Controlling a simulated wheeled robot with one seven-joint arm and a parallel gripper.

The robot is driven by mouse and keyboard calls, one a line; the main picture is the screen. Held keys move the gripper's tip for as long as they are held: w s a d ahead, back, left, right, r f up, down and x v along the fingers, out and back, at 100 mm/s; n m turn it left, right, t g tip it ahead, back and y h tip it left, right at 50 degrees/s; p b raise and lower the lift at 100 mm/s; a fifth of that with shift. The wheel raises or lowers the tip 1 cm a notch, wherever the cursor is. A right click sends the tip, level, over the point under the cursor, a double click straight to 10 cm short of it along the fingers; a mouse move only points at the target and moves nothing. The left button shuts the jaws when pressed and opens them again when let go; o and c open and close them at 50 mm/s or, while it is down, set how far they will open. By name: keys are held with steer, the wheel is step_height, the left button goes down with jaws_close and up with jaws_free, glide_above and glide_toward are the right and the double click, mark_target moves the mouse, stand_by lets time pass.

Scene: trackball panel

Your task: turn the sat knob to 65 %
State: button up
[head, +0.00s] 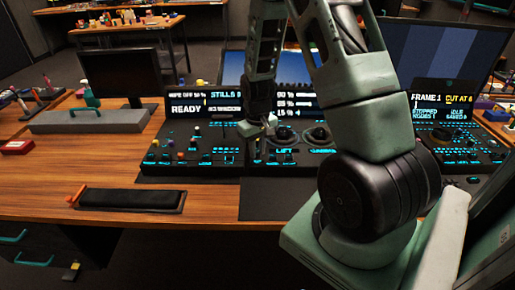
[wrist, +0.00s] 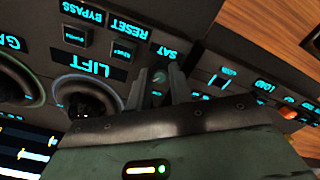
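The sat knob (wrist: 158,78) is a small dark knob beside the lit SAT label (wrist: 167,52) on the panel. In the wrist view it lies between the two fingers of my gripper (wrist: 159,86). The fingers stand apart on either side of it, with a narrow gap visible; contact is not clear. In the head view my gripper (head: 257,150) points down at the middle of the dark control panel (head: 205,158), and the knob itself is too small to make out. The sat percentage readout cannot be made out; the arm hides part of the screen.
The LIFT trackball (wrist: 84,103) sits close to my gripper, with RESET and BYPASS buttons nearby. A screen strip (head: 195,105) stands behind the panel. A black padded rest (head: 132,198) and a grey case (head: 87,120) lie to the left. Bare wood (head: 50,180) is free there.

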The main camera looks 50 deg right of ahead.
steer(key=o, duration=0.3)
steer(key=shift+o, duration=0.2)
step_height(320, 180, up, 17)
steer(key=shift+r+p, duration=0.2)
steer(key=shift+p, duration=0.15)
stand_by(0.5)
steer(key=s+a+r+n+p, duration=0.1)
steer(key=s+a+n, duration=0.15)
steer(key=a, duration=0.95)
steer(key=s+a+r+n, duration=0.1)
steer(key=s+a+n, duration=0.15)
steer(key=a, duration=0.85)
steer(key=s+a+n+p, duration=0.1)
steer(key=s+a+n, duration=0.4)
steer(key=s+a, duration=0.6)
steer(key=s, duration=0.3)
steer(key=shift+a+y, duration=0.25)
steer(key=shift+y, duration=0.05)
